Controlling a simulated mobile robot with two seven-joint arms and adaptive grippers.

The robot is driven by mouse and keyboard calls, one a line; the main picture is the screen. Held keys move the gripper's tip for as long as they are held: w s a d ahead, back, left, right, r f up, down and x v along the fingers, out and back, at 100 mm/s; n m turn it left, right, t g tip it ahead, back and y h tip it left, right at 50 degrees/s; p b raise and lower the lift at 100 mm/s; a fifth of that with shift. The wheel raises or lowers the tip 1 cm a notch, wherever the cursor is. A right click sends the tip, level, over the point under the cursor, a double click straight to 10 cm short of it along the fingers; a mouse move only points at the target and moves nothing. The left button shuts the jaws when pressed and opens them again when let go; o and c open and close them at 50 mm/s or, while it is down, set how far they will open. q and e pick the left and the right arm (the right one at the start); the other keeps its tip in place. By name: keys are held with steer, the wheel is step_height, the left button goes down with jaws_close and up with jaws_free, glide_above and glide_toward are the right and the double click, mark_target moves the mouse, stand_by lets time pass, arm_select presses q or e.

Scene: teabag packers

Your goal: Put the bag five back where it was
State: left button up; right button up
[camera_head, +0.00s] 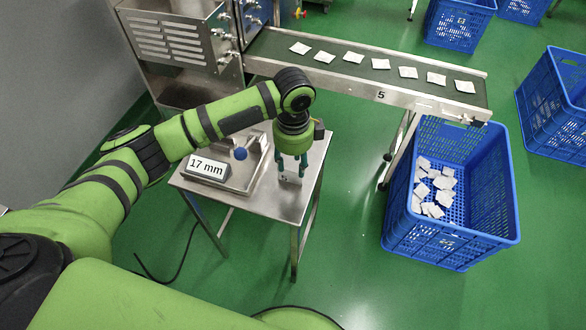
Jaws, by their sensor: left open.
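A small pale flat piece (289,180), which looks like a tea bag, is on the steel side table at my left gripper's fingertips. I cannot read any number on it. My left gripper (291,168) points down over the right part of that table and is open, its two teal fingers on either side of the piece. Several white bags (408,72) lie in a spaced row on the dark belt of the conveyor (481,98), whose front edge is marked 5. My right gripper is not in view.
The steel side table (262,205) carries a display reading 17 mm (207,168) and a blue ball-topped lever (240,154). A blue crate (492,190) with loose bags stands below the conveyor's right end. More blue crates (555,125) stand at the right and back.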

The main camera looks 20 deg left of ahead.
mark_target(293, 174)
arm_select(q)
step_height(293, 174, up, 8)
steer(key=shift+f, duration=0.15)
stand_by(0.3)
